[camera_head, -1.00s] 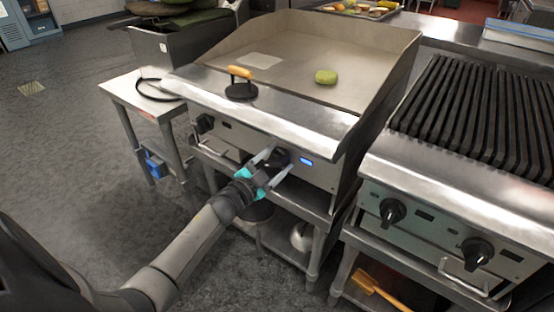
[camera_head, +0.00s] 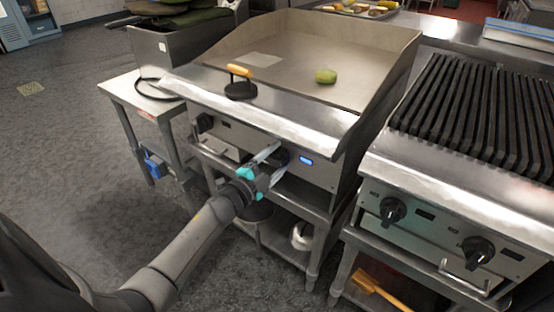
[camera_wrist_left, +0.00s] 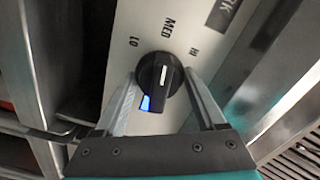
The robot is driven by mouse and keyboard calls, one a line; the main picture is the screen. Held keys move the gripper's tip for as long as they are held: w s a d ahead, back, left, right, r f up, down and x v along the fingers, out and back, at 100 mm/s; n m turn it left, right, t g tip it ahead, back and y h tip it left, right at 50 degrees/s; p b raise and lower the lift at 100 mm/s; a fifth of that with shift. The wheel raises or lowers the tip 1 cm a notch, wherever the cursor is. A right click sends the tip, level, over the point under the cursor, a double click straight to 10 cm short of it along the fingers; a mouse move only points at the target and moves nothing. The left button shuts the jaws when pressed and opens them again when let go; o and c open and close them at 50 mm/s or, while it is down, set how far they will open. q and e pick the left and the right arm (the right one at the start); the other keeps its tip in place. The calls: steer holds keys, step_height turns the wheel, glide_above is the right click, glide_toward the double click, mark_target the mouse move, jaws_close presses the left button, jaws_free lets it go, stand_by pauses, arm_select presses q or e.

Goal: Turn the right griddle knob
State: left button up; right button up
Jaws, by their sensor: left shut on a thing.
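The right griddle knob (camera_head: 283,157) is a round black dial on the griddle's front panel, partly hidden by my gripper in the head view. In the left wrist view the knob (camera_wrist_left: 172,86) shows a white line and a blue patch at its lower left. The labels LO, MED and HI are around it, and the white line points roughly toward MED. My left gripper (camera_head: 275,160) is at the panel, with one finger on each side of the knob. Its fingers also frame the knob in the left wrist view (camera_wrist_left: 160,77), shut on it. My right gripper is not in view.
A lit blue display (camera_head: 306,161) is just right of the knob. The griddle's left knob (camera_head: 205,122) is farther left. A handled black press (camera_head: 241,88) and a green item (camera_head: 326,76) are on the griddle (camera_head: 290,45). A ribbed grill (camera_head: 480,110) stands at right.

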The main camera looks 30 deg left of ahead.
arm_select(q)
steer(key=o, duration=1.1)
steer(key=shift+c, duration=0.2)
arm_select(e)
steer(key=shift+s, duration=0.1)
arm_select(q)
steer(key=shift+s, duration=0.1)
steer(key=shift+s, duration=0.2)
steer(key=s+a+p, duration=0.1)
steer(key=s+p, duration=0.3)
steer(key=s, duration=1)
steer(key=shift+s, duration=0.35)
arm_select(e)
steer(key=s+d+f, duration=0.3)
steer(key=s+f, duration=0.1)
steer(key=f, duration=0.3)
arm_select(q)
steer(key=shift+a, duration=0.1)
